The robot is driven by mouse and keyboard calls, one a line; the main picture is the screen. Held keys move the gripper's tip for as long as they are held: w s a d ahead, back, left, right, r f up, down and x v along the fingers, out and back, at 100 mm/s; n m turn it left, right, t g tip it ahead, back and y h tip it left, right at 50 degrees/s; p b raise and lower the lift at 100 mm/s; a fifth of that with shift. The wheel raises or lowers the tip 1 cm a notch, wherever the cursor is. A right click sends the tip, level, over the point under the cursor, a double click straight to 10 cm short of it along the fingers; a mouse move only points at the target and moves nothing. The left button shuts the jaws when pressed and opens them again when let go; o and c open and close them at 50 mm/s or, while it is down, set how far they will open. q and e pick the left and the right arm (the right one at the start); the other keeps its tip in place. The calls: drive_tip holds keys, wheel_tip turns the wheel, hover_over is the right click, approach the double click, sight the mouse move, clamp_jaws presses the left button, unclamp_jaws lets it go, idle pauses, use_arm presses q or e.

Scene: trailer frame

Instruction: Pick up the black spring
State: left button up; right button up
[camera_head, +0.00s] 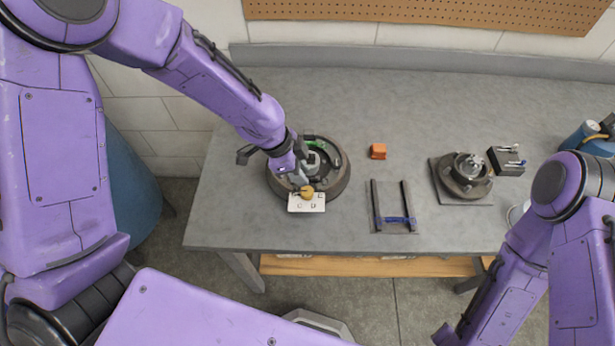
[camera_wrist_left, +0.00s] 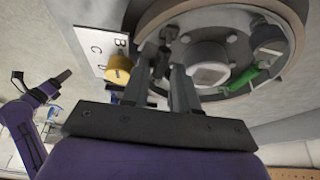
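My left gripper (camera_head: 300,180) reaches down over the front left part of a round dark tray (camera_head: 335,185) on the table. In the left wrist view the fingers of this gripper (camera_wrist_left: 162,68) stand apart, with a gap between them. A small dark piece (camera_wrist_left: 163,61) shows at that gap; it may be the black spring, but its coils cannot be made out. I cannot tell whether the fingers touch it. The tray also holds a green piece (camera_wrist_left: 243,78) and a dark cylinder (camera_wrist_left: 268,42). My right gripper does not show clearly.
A white lettered card (camera_head: 312,207) with a yellow round piece (camera_head: 307,192) lies at the tray's front. To the right are an orange block (camera_head: 378,151), a dark frame with a blue piece (camera_head: 397,220), a round fixture (camera_head: 466,180) and a black box (camera_head: 513,167). Bare table lies between.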

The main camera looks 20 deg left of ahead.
use_arm(q)
drive_tip(key=shift+w+d+f, duration=0.25)
drive_tip(key=shift+w+f, duration=0.05)
drive_tip(key=shift+f, duration=0.4)
drive_tip(key=shift+s+r, duration=0.1)
drive_tip(key=shift+s, duration=0.05)
clamp_jaws()
